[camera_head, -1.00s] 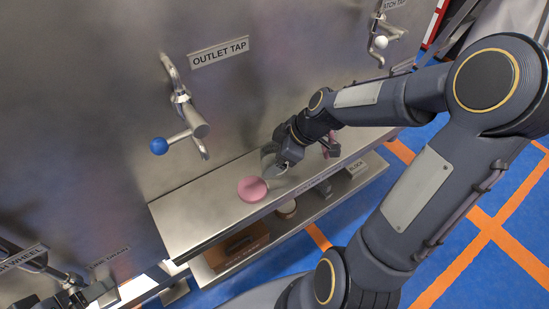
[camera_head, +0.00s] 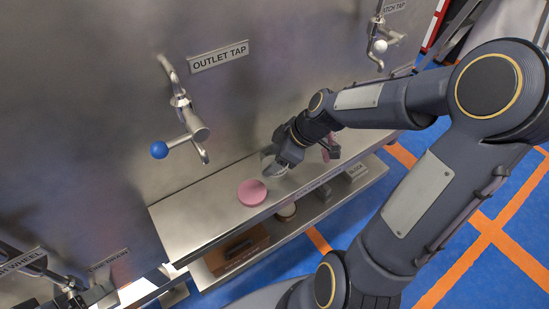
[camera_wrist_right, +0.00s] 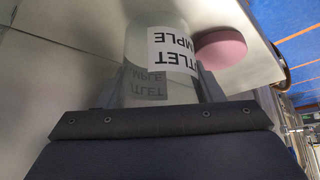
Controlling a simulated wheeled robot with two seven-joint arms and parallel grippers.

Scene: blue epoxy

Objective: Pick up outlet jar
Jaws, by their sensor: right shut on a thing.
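The outlet jar (camera_wrist_right: 160,40) is a clear glass jar with a white label reading OUTLET SAMPLE, upside down in the right wrist view. In the head view the jar (camera_head: 269,166) shows only partly beside my right gripper (camera_head: 284,164), on the steel shelf behind the pink disc. My right gripper (camera_wrist_right: 158,90) is shut on the jar, one finger on each side. I cannot tell whether the jar's base touches the shelf. Dark parts at the lower left of the head view may be my left gripper (camera_head: 92,293); its jaws are unclear.
A round pink lid (camera_head: 252,192) lies on the steel shelf (camera_head: 195,225) close to the jar. The outlet tap (camera_head: 190,125) with a blue knob juts from the wall above. A lower shelf holds a brown box (camera_head: 238,250). Another pink thing (camera_head: 331,150) is partly behind my right wrist.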

